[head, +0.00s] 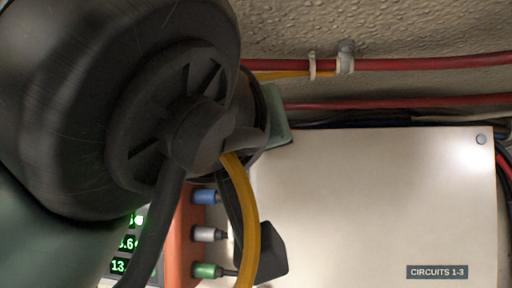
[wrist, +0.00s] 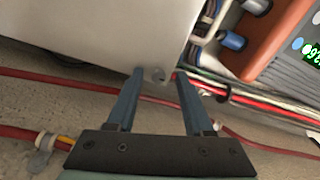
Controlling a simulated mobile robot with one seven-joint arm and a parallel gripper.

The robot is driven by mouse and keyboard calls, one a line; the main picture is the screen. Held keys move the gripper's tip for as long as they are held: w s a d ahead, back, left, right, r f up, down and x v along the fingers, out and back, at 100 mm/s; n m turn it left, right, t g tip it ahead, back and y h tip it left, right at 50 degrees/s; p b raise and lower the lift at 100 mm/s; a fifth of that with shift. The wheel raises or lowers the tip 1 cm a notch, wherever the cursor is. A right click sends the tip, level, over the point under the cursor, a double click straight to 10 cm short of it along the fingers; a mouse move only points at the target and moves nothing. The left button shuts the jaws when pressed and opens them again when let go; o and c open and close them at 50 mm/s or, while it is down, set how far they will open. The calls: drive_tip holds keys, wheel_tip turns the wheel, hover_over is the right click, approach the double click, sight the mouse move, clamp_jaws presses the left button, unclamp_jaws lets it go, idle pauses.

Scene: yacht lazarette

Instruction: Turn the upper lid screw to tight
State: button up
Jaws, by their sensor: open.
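The pale lid (head: 375,205), labelled CIRCUITS 1-3, fills the right of the head view. It also shows at the top of the wrist view (wrist: 110,30). In the wrist view, a small grey screw (wrist: 158,74) sits at the lid's corner on the side of the orange device. My gripper (wrist: 160,75) is open, with its two blue fingers on either side of that screw and a gap at each side. Whether the tips reach its depth, and its slot angle, I cannot tell. Another screw (head: 481,139) shows at the lid's upper right corner. My arm hides the upper left corner in the head view.
Red cables (head: 400,64) run along the rough wall above the lid, held by clips (head: 345,58). An orange device (head: 187,235) with blue, grey and green connectors and green digits stands left of the lid. It is at upper right in the wrist view (wrist: 285,35).

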drive_tip(key=shift+s+r, duration=0.1)
clamp_jaws()
idle(0.3)
idle(0.4)
drive_tip(key=shift+m+b, duration=0.85)
drive_tip(key=shift+m, duration=8.15)
drive_tip(key=shift+d, duration=0.1)
